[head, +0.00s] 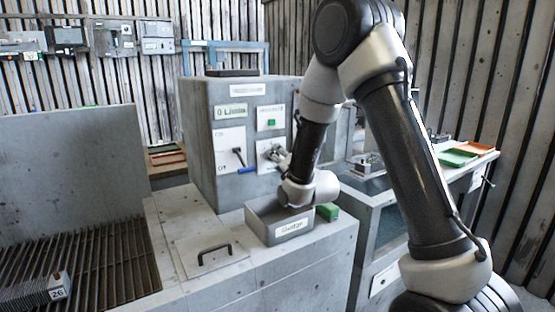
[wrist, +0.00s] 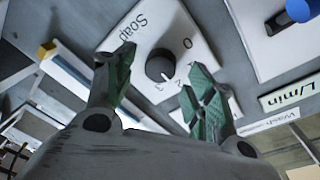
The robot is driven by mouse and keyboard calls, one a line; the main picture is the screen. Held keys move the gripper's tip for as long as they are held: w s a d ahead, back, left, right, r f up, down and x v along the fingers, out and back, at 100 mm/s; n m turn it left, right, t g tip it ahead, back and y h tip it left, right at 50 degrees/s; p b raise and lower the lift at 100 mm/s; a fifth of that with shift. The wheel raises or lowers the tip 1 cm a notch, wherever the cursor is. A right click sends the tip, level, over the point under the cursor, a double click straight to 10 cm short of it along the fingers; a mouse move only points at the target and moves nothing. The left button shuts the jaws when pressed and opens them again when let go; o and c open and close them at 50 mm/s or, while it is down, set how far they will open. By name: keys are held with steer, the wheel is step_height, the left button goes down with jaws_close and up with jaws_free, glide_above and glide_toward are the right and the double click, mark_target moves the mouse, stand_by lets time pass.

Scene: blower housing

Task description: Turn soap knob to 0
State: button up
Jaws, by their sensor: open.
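The soap knob (wrist: 160,66) is a dark round knob on a white plate (wrist: 140,28) marked "Soap", with a 0 and other numerals around it. Its light pointer mark is on the lower right side, turned away from the 0; I cannot tell the exact numeral. My gripper (wrist: 163,62) is open, with one green-padded finger to each side of the knob in the wrist view. I see no contact with the knob. In the head view my gripper (head: 277,155) is in front of the soap plate (head: 264,147), and the knob is hidden there.
A lever with a blue handle (head: 246,170) is left of the soap plate. A green switch (head: 271,122) sits above it, and a flow display (head: 230,112) is up left. A grey tray (head: 281,229) and a green block (head: 328,211) are below my arm.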

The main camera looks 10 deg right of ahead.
steer(key=shift+w+a, duration=0.1)
steer(key=shift+w, duration=0.6)
steer(key=c, duration=1)
steer(key=shift+c, duration=0.2)
